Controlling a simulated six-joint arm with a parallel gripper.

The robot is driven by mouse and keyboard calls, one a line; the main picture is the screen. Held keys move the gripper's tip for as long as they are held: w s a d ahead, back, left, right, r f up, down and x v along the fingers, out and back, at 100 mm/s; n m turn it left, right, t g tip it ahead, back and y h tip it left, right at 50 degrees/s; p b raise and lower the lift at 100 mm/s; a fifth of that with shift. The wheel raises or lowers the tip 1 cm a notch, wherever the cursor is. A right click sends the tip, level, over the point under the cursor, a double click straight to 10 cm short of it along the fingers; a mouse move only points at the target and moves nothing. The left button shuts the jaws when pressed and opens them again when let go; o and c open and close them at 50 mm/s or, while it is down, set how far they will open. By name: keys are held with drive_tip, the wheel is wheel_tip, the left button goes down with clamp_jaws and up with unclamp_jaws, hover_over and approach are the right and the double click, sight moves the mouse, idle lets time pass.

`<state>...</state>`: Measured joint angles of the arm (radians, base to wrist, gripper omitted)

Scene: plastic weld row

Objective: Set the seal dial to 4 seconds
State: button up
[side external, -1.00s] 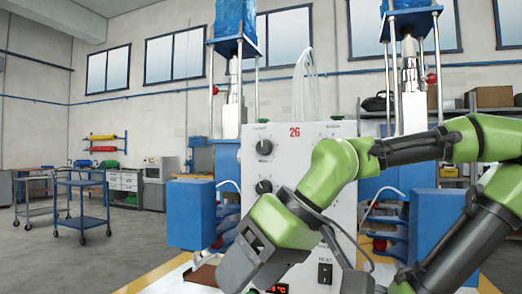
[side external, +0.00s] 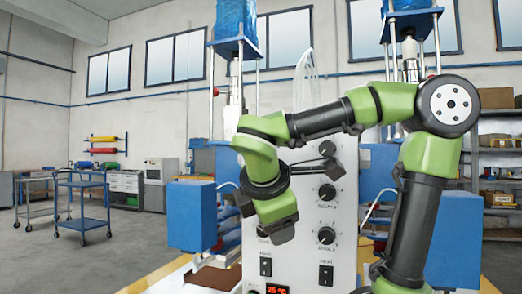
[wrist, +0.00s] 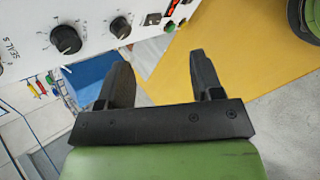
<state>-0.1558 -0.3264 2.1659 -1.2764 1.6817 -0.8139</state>
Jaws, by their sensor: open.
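The white control panel (side external: 343,225) stands in front of the arm and carries black dials with pale pointers. In the wrist view, one dial (wrist: 66,40) has a printed scale around it. The lettering "SEAL S" is beside it, towards the left edge. A second dial (wrist: 120,27) is to its right. Which dial the lettering belongs to is not certain, and the scale numbers are too small to read. My gripper (wrist: 157,58) is open and empty, its fingers apart from the dials. In the side view, my arm hides the panel's left dials.
On the panel's lower part are a HEAT switch (side external: 326,275), another switch (side external: 266,266) and a red display (side external: 277,290). Blue machine parts (side external: 192,215) flank the panel. A blue cart (side external: 82,205) stands far left on open floor.

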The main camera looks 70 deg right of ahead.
drive_tip(key=w+d+r+n+g+h, duration=0.1)
drive_tip(key=w+r+n+h, duration=0.15)
drive_tip(key=r+h, duration=0.3)
drive_tip(key=w+r+n+h, duration=0.2)
drive_tip(key=w+r+h, duration=0.2)
drive_tip(key=r, duration=0.2)
drive_tip(key=d, duration=1)
drive_tip(key=shift+f, duration=0.15)
drive_tip(key=shift+m, duration=0.25)
drive_tip(key=c, duration=0.9)
